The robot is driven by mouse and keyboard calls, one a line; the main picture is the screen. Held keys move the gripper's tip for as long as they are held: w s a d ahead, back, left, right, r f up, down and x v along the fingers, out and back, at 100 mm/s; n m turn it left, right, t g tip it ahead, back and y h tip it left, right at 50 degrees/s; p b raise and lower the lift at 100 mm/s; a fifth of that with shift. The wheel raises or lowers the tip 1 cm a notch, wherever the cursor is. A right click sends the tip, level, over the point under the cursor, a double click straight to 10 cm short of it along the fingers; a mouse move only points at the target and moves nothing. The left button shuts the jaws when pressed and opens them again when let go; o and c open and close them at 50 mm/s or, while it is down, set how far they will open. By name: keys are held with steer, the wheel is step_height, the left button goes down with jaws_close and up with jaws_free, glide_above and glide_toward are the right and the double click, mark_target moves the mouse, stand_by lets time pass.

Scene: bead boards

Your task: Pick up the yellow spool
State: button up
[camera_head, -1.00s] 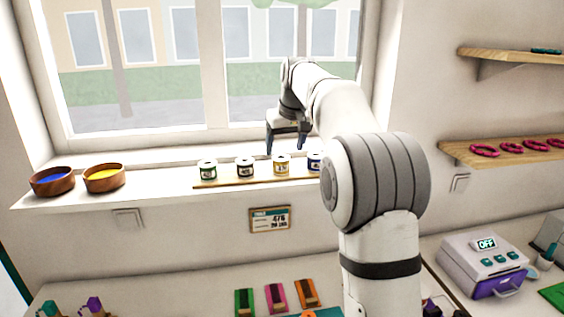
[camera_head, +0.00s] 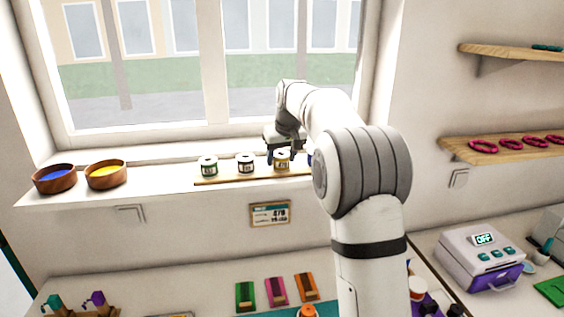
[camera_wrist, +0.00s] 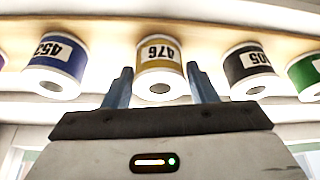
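The yellow spool (camera_head: 282,158) stands on a thin wooden strip (camera_head: 230,181) on the windowsill, third from the left in the row. In the wrist view the yellow spool (camera_wrist: 159,68) bears a white label reading 476, seen upside down. My gripper (camera_head: 281,160) is at it from above and behind. In the wrist view the two blue-grey fingers of my gripper (camera_wrist: 160,80) stand apart, one on each side of the yellow spool, with a visible gap at both sides. The gripper is open and holds nothing.
The black spool (camera_wrist: 248,68) and the blue spool (camera_wrist: 57,62) stand close on either side, with the green spool (camera_head: 208,165) farther along. Two wooden bowls, one with blue (camera_head: 54,179) and one with yellow (camera_head: 105,175), sit at the sill's left. A window is behind.

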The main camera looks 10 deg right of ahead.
steer(key=c, duration=0.6)
